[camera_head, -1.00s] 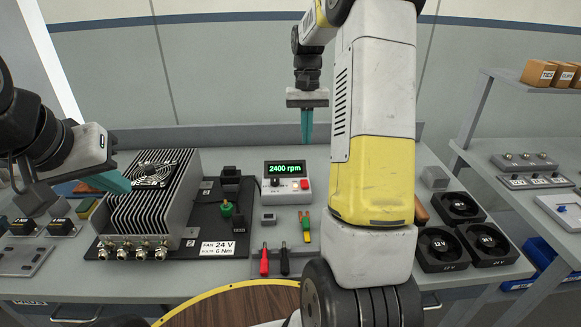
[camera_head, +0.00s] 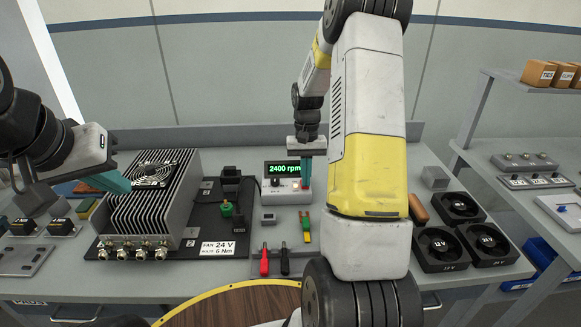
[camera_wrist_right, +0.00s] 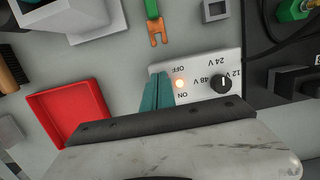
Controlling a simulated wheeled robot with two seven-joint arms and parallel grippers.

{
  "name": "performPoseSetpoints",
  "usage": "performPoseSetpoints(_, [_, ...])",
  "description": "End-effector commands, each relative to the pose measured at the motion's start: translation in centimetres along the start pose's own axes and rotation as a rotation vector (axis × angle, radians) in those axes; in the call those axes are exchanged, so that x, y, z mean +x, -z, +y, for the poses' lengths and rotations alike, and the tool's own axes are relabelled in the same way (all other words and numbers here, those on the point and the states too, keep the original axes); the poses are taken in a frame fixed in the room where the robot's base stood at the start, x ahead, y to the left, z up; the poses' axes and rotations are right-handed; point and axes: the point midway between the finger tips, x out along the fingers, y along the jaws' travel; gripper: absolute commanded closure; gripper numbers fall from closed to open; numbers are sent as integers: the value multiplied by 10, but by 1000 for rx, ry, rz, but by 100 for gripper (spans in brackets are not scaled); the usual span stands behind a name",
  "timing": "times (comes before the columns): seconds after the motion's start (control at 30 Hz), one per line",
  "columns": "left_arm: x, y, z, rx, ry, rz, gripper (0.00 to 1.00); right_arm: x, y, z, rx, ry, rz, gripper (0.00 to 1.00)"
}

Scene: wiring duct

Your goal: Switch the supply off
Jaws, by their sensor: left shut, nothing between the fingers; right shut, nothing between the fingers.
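The supply (camera_head: 284,197) is a pale box on the bench with a green display reading 2400 rpm. My left gripper (camera_head: 122,185) is shut and empty beside the finned heatsink unit.
The finned unit (camera_head: 150,208) with a fan stands on a dark board (camera_head: 200,255) at left, near a card (camera_head: 218,247) reading FAN 24 V. Black fans (camera_head: 440,248) sit at right. A red tray (camera_wrist_right: 68,115) shows in the wrist view.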

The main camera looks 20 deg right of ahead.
Motion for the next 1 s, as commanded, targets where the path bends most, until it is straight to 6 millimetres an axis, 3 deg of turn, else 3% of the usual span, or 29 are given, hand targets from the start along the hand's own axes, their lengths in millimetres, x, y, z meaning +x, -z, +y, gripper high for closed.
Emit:
performPoseSetpoints(0.27, [0,0,0,0,0,0,100,1,-1,0,0,0,-1,100])
performPoseSetpoints(0.53, [0,0,0,0,0,0,100,22,-13,0,-1,-1,-11,100])
performPoseSetpoints(1.0, [0,0,0,0,0,0,100,20,-8,1,3,0,-16,100])
